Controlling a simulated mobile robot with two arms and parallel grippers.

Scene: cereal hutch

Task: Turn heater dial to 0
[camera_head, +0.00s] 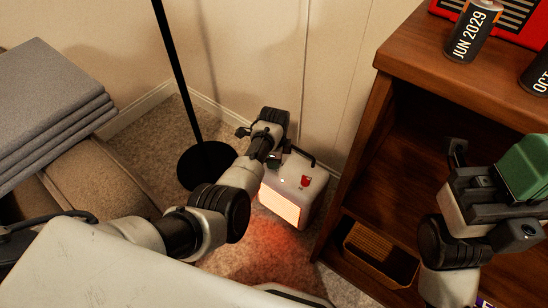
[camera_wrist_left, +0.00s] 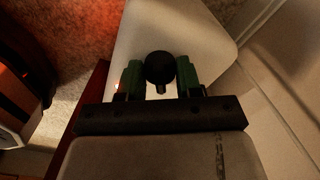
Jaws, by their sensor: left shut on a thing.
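The heater (camera_head: 314,197) is a small white box on the carpet with a glowing orange front, a dark handle and a red mark on top. My left gripper (camera_head: 276,160) reaches down to its top from the left. In the left wrist view, the green fingertips of my left gripper (camera_wrist_left: 160,80) are on both sides of a round black dial (camera_wrist_left: 160,66) and shut on it. The dial's pointer and numbers cannot be made out. My right gripper (camera_head: 490,185) is at the right, away from the heater; its jaw opening is unclear.
A black pole's round base (camera_head: 205,165) stands left of the heater, close to my left arm. A wooden hutch (camera_head: 430,60) stands at the right, with a can (camera_head: 474,30) on top and a wicker basket (camera_head: 380,250) inside. The wall is behind the heater.

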